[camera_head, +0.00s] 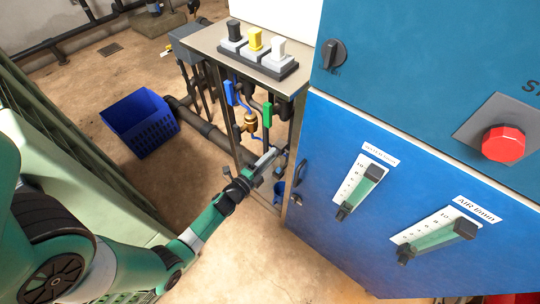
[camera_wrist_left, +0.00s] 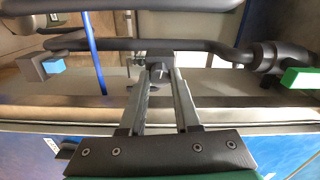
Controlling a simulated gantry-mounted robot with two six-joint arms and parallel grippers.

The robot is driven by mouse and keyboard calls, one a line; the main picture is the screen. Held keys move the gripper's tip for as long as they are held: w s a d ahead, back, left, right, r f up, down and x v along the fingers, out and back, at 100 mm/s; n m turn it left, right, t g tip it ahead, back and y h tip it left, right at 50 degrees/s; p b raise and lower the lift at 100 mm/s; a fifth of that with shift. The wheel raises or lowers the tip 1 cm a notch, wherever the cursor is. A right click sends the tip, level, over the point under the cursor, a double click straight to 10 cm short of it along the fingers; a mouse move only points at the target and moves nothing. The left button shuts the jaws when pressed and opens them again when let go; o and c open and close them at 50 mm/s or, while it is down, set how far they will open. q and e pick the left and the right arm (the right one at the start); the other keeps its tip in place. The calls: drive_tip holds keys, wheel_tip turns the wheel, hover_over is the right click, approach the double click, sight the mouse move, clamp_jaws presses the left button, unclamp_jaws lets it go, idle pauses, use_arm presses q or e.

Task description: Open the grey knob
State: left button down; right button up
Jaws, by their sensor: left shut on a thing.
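The grey knob (camera_wrist_left: 158,70) is a small dark grey piece on a dark horizontal pipe in the left wrist view. Both fingertips of my left gripper (camera_wrist_left: 160,84) close on it from either side. In the head view my left gripper (camera_head: 272,156) reaches in beside the left side of the blue cabinet, low on the pipework. There the fingers and pipes mostly hide the knob. My right gripper is not in view.
The blue cabinet (camera_head: 330,225) stands close on the right. A blue handle (camera_head: 229,92), a green handle (camera_head: 267,114) and a brass fitting (camera_head: 250,122) sit above my gripper. A steel shelf (camera_head: 218,45) holds a switch block. A blue crate (camera_head: 140,122) stands on the floor.

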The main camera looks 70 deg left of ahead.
use_arm(q)
drive_tip(key=shift+n+p, duration=0.95)
drive_tip(key=shift+n, duration=2.65)
drive_tip(key=c, duration=0.6)
unclamp_jaws()
drive_tip(key=p+v, duration=0.3)
drive_tip(key=v, duration=0.8)
drive_tip(key=shift+s+d, duration=0.1)
drive_tip(key=shift+s, duration=0.25)
